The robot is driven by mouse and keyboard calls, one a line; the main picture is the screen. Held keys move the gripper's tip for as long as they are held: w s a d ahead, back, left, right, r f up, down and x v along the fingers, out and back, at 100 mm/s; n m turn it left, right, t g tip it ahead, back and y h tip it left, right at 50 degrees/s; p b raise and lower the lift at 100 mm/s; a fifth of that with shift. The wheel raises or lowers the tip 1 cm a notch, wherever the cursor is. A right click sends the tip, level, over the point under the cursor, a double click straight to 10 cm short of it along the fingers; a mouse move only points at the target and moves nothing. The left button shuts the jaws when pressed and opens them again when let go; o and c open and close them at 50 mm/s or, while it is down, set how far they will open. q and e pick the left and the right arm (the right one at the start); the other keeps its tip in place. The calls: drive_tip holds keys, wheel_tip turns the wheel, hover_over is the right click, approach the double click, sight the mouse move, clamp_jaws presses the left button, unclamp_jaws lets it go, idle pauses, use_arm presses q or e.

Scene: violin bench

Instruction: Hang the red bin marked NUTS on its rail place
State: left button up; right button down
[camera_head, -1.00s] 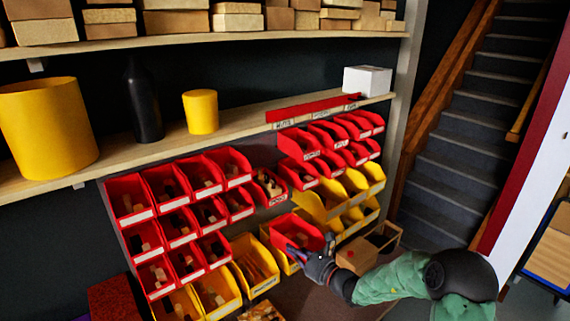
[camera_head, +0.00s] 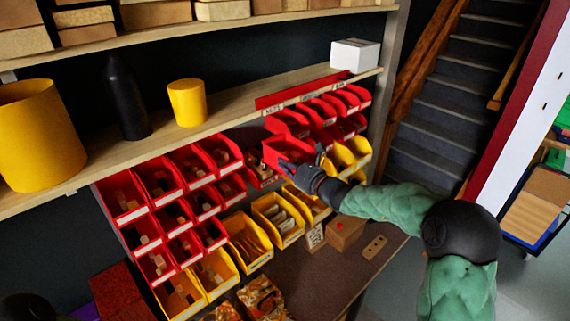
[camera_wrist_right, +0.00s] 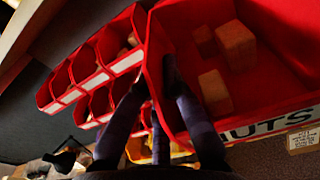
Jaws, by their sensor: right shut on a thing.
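The red bin marked NUTS (camera_head: 284,151) is raised in front of the wall rack, at the left end of the right-hand group of bins. My right gripper (camera_head: 301,168) is shut on it. In the right wrist view the bin (camera_wrist_right: 265,85) fills the right side, with several small blocks inside and the letters UTS on its front. There the dark fingers (camera_wrist_right: 158,85) straddle its side wall. The bin looks tilted. Its back and the rail behind it are hidden, so I cannot tell whether it touches the rail. My left gripper is not in view.
Red bins (camera_head: 193,165) hang close by on the left and more (camera_head: 335,105) on the right. Yellow bins (camera_head: 278,215) are below. A shelf (camera_head: 225,110) with a red labelled strip (camera_head: 300,92) runs above. A wooden box (camera_head: 345,232) stands on the bench (camera_head: 310,270).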

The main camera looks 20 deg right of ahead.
sight(264, 150)
drive_tip(key=shift+b+x, duration=0.9)
drive_tip(key=shift+x, duration=2.9)
drive_tip(key=shift+r+x, duration=0.15)
drive_tip(key=shift+x, duration=0.55)
drive_tip(key=shift+r+x, duration=0.15)
drive_tip(key=shift+x, duration=0.55)
drive_tip(key=x, duration=0.6)
drive_tip(key=shift+w+p, duration=0.25)
drive_tip(key=shift+p, duration=0.2)
drive_tip(key=shift+a+r, duration=0.1)
drive_tip(key=shift+r, duration=0.15)
drive_tip(key=shift+p+x, duration=0.4)
drive_tip(key=shift+x, duration=1.2)
drive_tip(key=shift+f, duration=0.15)
